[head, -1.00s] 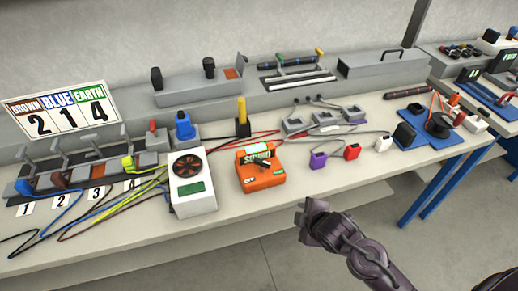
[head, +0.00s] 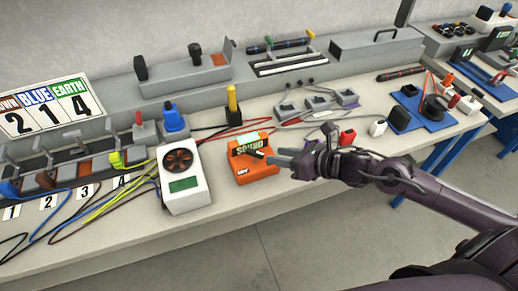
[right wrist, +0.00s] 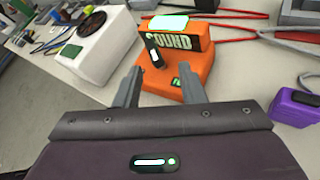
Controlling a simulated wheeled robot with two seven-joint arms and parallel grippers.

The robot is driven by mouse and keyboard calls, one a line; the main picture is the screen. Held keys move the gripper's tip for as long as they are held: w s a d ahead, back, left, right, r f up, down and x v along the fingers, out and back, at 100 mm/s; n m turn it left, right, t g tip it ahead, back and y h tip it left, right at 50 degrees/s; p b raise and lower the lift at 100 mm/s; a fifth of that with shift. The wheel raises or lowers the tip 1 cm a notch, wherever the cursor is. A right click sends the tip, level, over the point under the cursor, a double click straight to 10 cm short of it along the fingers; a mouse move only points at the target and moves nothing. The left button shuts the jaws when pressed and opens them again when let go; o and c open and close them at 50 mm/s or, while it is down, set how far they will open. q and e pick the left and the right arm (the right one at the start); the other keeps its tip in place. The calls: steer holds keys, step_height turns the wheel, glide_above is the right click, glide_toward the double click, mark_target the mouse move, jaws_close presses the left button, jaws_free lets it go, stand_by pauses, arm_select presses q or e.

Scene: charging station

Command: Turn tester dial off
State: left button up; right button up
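The orange tester (head: 252,169) stands on the bench, with "SOUND" lettering on its raised back part. Its black dial (right wrist: 156,51) shows in the right wrist view as an upright lever with a light tip, on the left of the tester's top. My right gripper (head: 274,157) reaches in from the right, with its fingertips at the tester's right side. In the right wrist view its two fingers (right wrist: 167,84) are apart with nothing between them, and the dial lies beyond the tips. My left gripper is in no view.
A white box with a round fan (head: 183,177) stands close to the left of the tester. A purple block (right wrist: 294,107) lies to the right. Red and black cables run behind. The bench (head: 235,205) in front is clear.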

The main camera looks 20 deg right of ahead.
mark_target(256, 152)
steer(key=w+a+n, duration=0.1)
steer(key=w+n, duration=0.1)
steer(key=w+a+f+n+g+y+p, duration=0.1)
steer(key=a+n, duration=0.1)
steer(key=n, duration=0.1)
steer(key=shift+w+a+y, duration=0.3)
steer(key=shift+w, duration=0.05)
steer(key=shift+w+a+f, duration=0.35)
steer(key=shift+w+a, duration=0.05)
steer(key=shift+a, duration=0.1)
steer(key=shift+c, duration=0.2)
jaws_close()
